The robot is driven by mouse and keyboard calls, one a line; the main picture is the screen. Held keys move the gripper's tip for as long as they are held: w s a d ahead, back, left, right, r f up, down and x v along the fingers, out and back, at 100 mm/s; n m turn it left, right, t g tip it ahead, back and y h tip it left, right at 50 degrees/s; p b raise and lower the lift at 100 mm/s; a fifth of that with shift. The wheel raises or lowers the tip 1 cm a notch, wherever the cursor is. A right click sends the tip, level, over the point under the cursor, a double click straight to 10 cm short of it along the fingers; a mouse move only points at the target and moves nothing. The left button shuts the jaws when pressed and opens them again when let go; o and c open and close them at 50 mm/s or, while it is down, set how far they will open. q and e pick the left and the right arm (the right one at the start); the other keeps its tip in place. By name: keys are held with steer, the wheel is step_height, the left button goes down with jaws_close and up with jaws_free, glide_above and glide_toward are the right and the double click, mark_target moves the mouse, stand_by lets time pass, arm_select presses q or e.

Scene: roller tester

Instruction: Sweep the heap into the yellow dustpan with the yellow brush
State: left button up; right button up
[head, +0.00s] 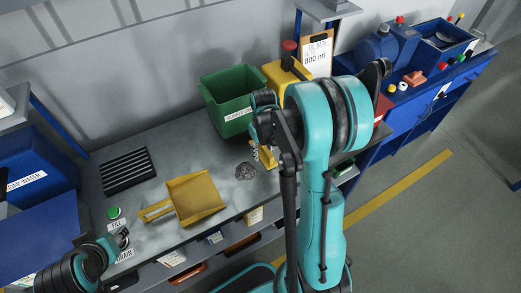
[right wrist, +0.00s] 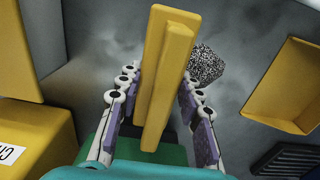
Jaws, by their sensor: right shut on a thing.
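The dark grey heap (head: 246,172) lies on the grey bench, to the right of the yellow dustpan (head: 205,198), whose handle points left. My right gripper (head: 261,142) is shut on the yellow brush (head: 267,157), close to the heap on its right side; my arm hides part of it. In the right wrist view the brush (right wrist: 165,75) stands between both fingers (right wrist: 158,82). The heap (right wrist: 206,65) shows just right of the brush, and the dustpan (right wrist: 290,85) shows at the right edge.
A green bin (head: 229,99) stands behind the heap. A yellow box (head: 284,76) stands beside it. A black slotted rack (head: 128,171) lies left of the dustpan. A green button (head: 114,213) is near the front left. A blue tub (head: 35,165) is at the far left.

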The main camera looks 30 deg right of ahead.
mark_target(225, 184)
stand_by(0.3)
step_height(225, 184, down, 6)
steer(key=b, duration=0.5)
steer(key=shift+a+r, duration=0.2)
steer(key=shift+a, duration=0.5)
steer(key=shift+w+a+b, duration=0.15)
steer(key=shift+a, duration=2.3)
steer(key=shift+w+a+b, duration=0.15)
steer(key=shift+a+b, duration=0.05)
steer(key=shift+a, duration=2.25)
steer(key=shift+w+a+b, duration=0.15)
steer(key=shift+a, duration=2.3)
steer(key=shift+a+r, duration=0.15)
steer(key=shift+a, duration=0.05)
steer(key=shift+r+p, duration=1.7)
steer(key=shift+r, duration=0.5)
